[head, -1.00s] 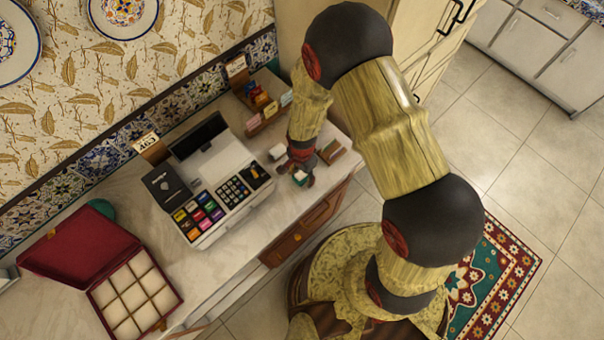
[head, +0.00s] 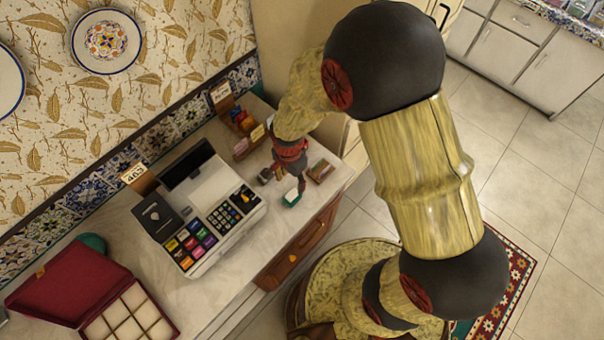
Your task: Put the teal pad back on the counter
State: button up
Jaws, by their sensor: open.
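A small teal pad (head: 291,198) with a pale top lies on the counter (head: 215,287) near its front edge, right of the cash register. My gripper (head: 290,178) points down just above and behind the pad, with one dark finger close to its right side. Its jaws are open. The arm hides part of the gripper, and I cannot tell whether a finger touches the pad.
The cash register (head: 207,198) stands left of the gripper. A small brown holder (head: 320,171) is close on the right. An open red box (head: 75,283) lies at lower left, with a round teal thing (head: 93,242) behind it. Bare counter lies before the register.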

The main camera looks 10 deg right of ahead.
jog(key=s+d+r+n+t, duration=0.1)
jog(key=d+r+n+t, duration=0.15)
jog(key=r, duration=0.85)
jog(key=d+r+n+t, duration=0.1)
jog(key=d+r+n, duration=0.25)
jog(key=r, duration=0.85)
jog(key=s+d+r+n+t, duration=0.2)
jog(key=s+d+r+n, duration=0.3)
jog(key=s+r, duration=0.6)
jog(key=shift+s+d+r, duration=0.2)
jog(key=shift+d+r, duration=0.3)
jog(key=shift+r, duration=0.15)
jog(key=shift+f, duration=0.1)
notch_tip(320, 180, down, 14)
jog(key=b, duration=1.4)
jog(key=shift+f, duration=0.15)
